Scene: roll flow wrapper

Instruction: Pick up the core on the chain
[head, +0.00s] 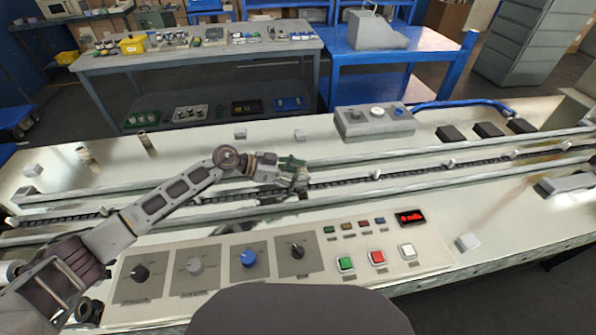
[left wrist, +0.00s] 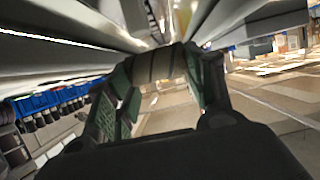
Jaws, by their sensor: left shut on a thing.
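My left gripper (head: 293,174) reaches in over the middle of the conveyor chain (head: 340,182). In the left wrist view the gripper (left wrist: 158,82) is shut on a brownish-grey core (left wrist: 160,62), a short tube lying crosswise between the green finger pads. In the head view the held core is mostly hidden by the fingers, and I cannot tell whether it touches the chain. The chain runs left to right between metal rails, with several small pale lugs along it. My right gripper is not in view.
Two brown tubes, one leaning (head: 147,143) and one farther left (head: 86,155), stand at the table's back left. A control panel (head: 215,270) with knobs and buttons lines the front. A grey switch box (head: 375,122) sits behind the rails. Small pale blocks lie about.

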